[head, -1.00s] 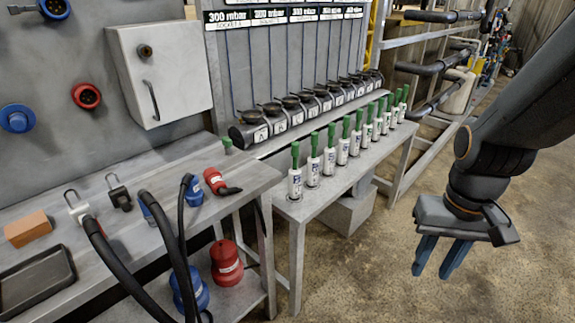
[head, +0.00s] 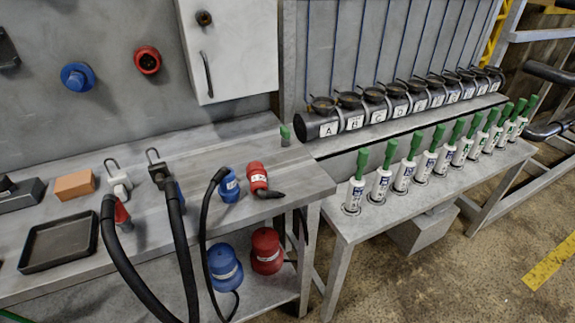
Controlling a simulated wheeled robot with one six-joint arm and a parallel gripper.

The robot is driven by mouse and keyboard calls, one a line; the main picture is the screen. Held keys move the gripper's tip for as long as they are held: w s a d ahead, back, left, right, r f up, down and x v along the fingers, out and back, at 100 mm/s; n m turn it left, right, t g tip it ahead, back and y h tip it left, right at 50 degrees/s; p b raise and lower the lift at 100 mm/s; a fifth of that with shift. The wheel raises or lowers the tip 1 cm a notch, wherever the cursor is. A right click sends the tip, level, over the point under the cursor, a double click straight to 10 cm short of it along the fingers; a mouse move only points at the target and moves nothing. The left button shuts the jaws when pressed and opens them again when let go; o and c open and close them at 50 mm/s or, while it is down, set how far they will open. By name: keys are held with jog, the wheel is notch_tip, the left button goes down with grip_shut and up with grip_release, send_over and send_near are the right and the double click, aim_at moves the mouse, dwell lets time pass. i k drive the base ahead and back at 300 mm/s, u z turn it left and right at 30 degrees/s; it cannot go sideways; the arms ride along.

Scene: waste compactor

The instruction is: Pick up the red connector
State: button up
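A red connector (head: 257,177) with white lettering and a short black tail lies near the right end of the grey workbench (head: 150,150). A blue connector (head: 229,186) with a black cable is just left of it. Another red plug-like piece (head: 122,216) sits at the end of a thick black cable near the bench front, partly hidden by the cable. A larger red round object (head: 266,250) stands on the lower shelf beside a blue one (head: 224,266). My gripper is out of view now.
Black cables (head: 186,250) arch over the bench front. A black tray (head: 60,241), an orange-brown block (head: 75,185) and padlocks (head: 118,180) lie on the left. A rack of green-capped bottles (head: 382,172) adjoins on the right. Red (head: 147,60) and blue (head: 77,76) sockets are on the wall.

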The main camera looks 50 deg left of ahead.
aim_at(256, 174)
jog(key=i, duration=0.9)
jog(key=u, duration=1.9)
